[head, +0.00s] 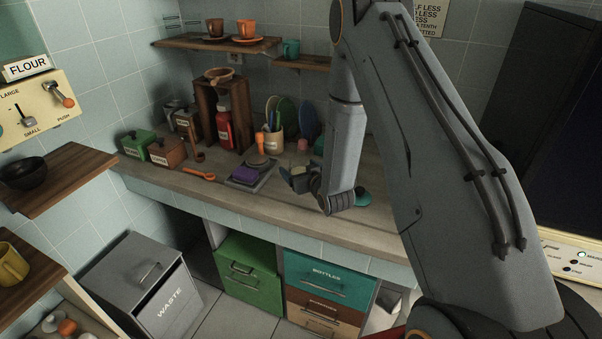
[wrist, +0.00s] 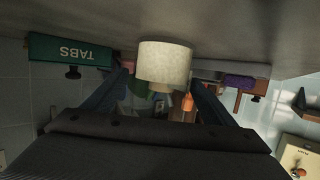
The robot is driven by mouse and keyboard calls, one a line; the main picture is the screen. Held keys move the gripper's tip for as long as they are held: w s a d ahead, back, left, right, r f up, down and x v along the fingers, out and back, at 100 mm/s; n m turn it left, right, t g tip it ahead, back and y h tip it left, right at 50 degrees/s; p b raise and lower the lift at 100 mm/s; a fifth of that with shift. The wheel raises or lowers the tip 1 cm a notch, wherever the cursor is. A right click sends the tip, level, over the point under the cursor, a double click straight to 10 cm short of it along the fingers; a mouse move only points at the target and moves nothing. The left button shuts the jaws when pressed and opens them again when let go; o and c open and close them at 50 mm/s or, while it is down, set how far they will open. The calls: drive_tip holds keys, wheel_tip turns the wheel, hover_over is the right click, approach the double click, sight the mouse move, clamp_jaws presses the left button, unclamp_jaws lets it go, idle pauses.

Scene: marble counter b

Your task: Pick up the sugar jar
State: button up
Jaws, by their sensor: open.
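My gripper (head: 300,180) is low over the middle of the counter in the head view. In the wrist view, which looks upside down, my gripper (wrist: 162,85) is open. A pale cream round jar (wrist: 165,62) stands between and just beyond its fingertips, with a narrower part like a lid; I see no gap or contact clearly. No label shows on its visible side, so I cannot read whether it is the sugar jar. In the head view it is mostly hidden by my gripper.
A green box marked TABS (wrist: 70,50) is beside the jar in the wrist view. A tray with a purple pad (head: 247,173), an orange spoon (head: 198,174), a labelled utensil crock (head: 274,142) and a red bottle (head: 225,128) are nearby. Labelled green (head: 138,143) and brown (head: 167,152) canisters stand left.

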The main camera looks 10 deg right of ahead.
drive_tip(key=shift+p+x, duration=0.4)
drive_tip(key=shift+x, duration=1.1)
drive_tip(key=c, duration=1.4)
drive_tip(key=shift+r, duration=0.15)
